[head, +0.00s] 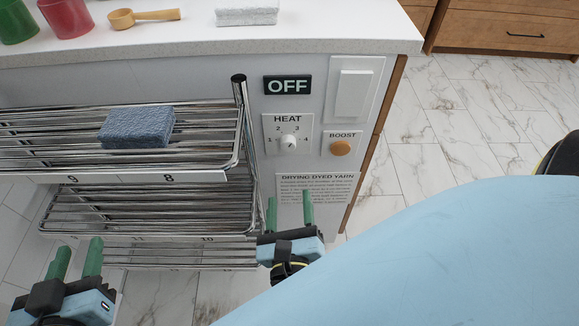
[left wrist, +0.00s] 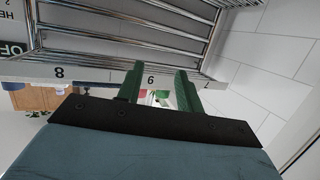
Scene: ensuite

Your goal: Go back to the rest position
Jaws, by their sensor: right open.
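My left gripper (head: 77,260) is low at the bottom left of the head view, in front of the wire racks. Its two green fingers are apart with nothing between them. In the left wrist view the left gripper (left wrist: 160,85) is open below the rack rail, around the label 9. My right gripper (head: 289,212) is in front of the cabinet's side panel, below the knobs and just right of the lower rack. Its green fingers are apart and empty. Much of the right arm is hidden behind my own pale blue body part.
A blue-grey folded cloth or sponge (head: 138,128) lies on the upper wire rack (head: 60,160). The lower rack (head: 150,212) is empty. The panel has an OFF sign (head: 287,85), a heat knob (head: 289,142) and a boost button (head: 340,148). Open marble floor (head: 450,110) lies right.

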